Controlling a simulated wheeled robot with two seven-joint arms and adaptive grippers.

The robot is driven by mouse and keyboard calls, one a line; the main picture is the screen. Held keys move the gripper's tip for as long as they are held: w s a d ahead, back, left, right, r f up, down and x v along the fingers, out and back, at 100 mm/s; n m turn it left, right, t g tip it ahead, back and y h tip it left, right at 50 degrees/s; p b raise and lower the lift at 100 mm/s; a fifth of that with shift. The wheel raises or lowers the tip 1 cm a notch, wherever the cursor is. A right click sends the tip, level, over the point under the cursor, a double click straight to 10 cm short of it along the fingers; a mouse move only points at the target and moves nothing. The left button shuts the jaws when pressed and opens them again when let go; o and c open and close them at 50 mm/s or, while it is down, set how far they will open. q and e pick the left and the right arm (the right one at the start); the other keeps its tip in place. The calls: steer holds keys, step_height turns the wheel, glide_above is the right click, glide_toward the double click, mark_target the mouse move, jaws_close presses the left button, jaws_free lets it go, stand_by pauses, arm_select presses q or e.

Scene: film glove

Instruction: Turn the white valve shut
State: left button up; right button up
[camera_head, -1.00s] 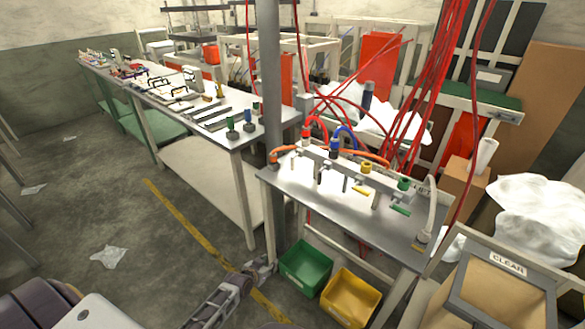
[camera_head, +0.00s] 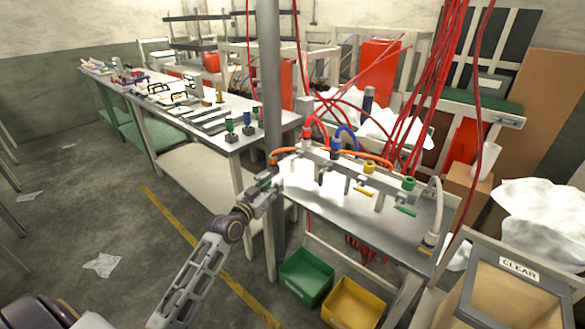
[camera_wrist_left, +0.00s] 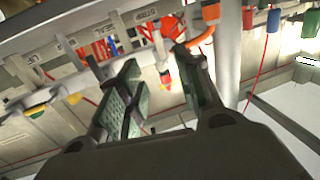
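The valve manifold (camera_head: 345,170), a grey bar with red, blue, yellow and green fittings, stands on the metal table (camera_head: 330,210). A white hose (camera_head: 437,205) runs down to a pale fitting at the right end. I cannot single out a white valve handle with certainty. My left gripper (camera_head: 270,183) is at the table's left edge, beside the orange hose end and well left of the white hose. In the left wrist view its fingers (camera_wrist_left: 165,95) are apart, with nothing between them; a red fitting (camera_wrist_left: 165,75) appears beyond. My right gripper is out of view.
A grey post (camera_head: 270,80) rises close behind my left gripper. Green (camera_head: 306,277) and yellow (camera_head: 350,303) bins sit below the table front. A box frame marked CLEAR (camera_head: 518,269) stands at the right. Red hoses (camera_head: 425,100) hang behind.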

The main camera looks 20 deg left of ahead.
mark_target(292, 165)
arm_select(q)
steer(key=shift+w, duration=0.15)
stand_by(0.3)
steer(key=shift+w+d+b, duration=0.15)
steer(key=shift+w+d, duration=0.05)
steer(key=shift+w, duration=1.65)
steer(key=shift+w+d+b, duration=0.15)
steer(key=shift+w, duration=1.65)
steer(key=shift+w+d, duration=0.2)
steer(key=shift+w, duration=1.7)
steer(key=shift+w+d+b, duration=0.1)
steer(key=shift+w+b, duration=0.25)
steer(key=shift+w, duration=0.8)
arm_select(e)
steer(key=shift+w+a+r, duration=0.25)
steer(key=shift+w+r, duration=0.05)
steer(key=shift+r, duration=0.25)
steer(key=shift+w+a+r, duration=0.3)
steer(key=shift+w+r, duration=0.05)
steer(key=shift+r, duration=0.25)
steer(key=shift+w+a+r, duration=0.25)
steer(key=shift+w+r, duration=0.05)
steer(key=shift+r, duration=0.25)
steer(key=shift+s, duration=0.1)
